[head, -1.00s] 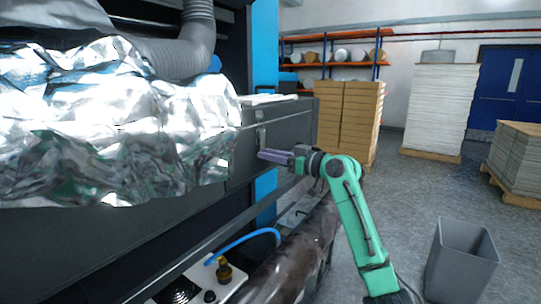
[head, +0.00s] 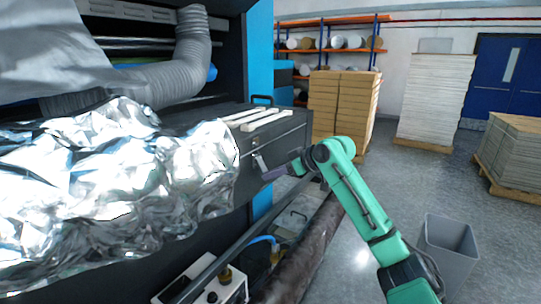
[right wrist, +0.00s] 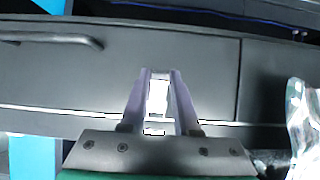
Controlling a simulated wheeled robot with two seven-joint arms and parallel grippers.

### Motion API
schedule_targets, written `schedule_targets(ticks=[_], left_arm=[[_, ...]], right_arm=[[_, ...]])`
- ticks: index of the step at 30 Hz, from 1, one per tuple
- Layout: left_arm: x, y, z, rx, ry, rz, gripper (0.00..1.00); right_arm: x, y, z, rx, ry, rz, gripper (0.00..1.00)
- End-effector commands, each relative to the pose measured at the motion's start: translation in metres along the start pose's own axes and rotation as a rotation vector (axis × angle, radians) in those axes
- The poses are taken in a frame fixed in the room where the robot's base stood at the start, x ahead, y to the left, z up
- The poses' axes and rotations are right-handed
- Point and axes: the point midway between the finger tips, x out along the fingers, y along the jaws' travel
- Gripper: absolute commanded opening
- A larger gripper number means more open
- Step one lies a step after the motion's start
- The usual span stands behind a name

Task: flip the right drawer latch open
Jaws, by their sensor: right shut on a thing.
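The right drawer latch (head: 259,162) is a small light-grey metal plate on the dark drawer front (head: 288,142), right of the crumpled foil. In the head view it looks slanted against the front. In the right wrist view the latch (right wrist: 158,97) shows between the two purple-grey fingers. My right gripper (head: 268,175) is at the latch, coming from the right on a green arm, and is shut on it. The gripper (right wrist: 159,76) also shows in the right wrist view, its fingers close around the plate. My left gripper is not in view.
Crumpled silver foil (head: 110,190) lies close left of the latch. White strips (head: 262,120) lie on the cabinet top. A black bar handle (right wrist: 52,40) sticks out of the front. A dark roll (head: 310,250) and a blue hose lie below. A grey bin (head: 447,250) stands at right.

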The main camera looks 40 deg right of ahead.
Motion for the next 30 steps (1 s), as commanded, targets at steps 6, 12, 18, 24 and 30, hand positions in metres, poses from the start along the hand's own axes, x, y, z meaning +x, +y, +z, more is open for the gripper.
schedule_targets(ticks=[6,12,18,24,30], left_arm=[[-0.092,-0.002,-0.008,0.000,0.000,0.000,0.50],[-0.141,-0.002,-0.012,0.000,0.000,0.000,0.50],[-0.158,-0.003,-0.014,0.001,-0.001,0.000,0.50],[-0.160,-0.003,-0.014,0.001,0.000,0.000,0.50],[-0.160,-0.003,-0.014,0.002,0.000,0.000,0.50]], right_arm=[[-0.022,0.000,-0.025,0.002,-0.208,0.000,0.00],[-0.028,0.000,-0.030,0.001,-0.393,0.000,0.00],[-0.029,0.000,-0.034,0.001,-0.566,0.001,0.00],[-0.031,0.000,-0.038,0.001,-0.711,0.001,0.00],[-0.033,0.000,-0.042,0.001,-0.804,0.001,0.00]])
